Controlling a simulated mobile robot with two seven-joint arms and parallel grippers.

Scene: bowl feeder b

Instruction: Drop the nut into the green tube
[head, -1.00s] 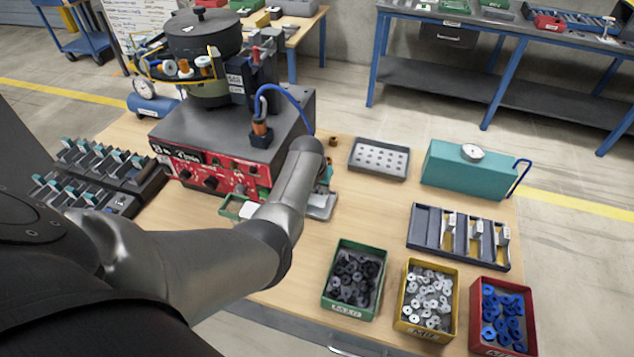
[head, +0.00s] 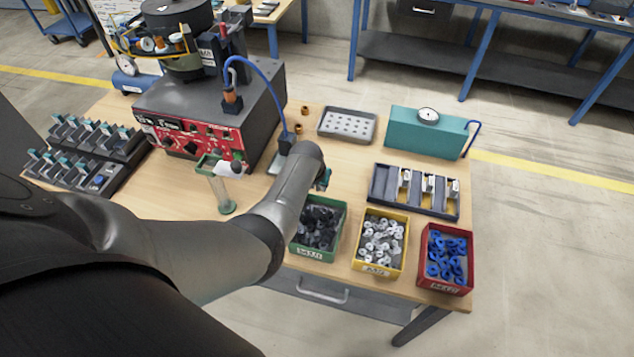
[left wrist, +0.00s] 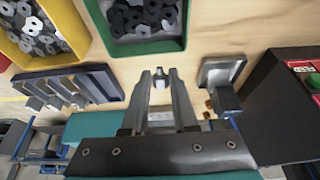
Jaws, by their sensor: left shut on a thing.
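The green tube (head: 222,190) stands upright on the bench in the head view, a clear greenish cylinder on a round green foot, in front of the red-fronted machine. My left gripper (left wrist: 160,77) is above the bench, right of the tube; in the head view my own forearm hides most of it. In the left wrist view its two grey fingers are close together on a small grey piece at the tips. This looks like the nut, but its shape is hard to make out. The right gripper is not in view.
Green (head: 319,252), yellow (head: 356,262) and red (head: 426,262) bins of parts line the front edge. The machine (head: 262,105) stands behind the tube, with a green holder (head: 207,160) at the tube's top. A slotted rack (head: 383,205) and perforated tray (head: 325,130) lie right.

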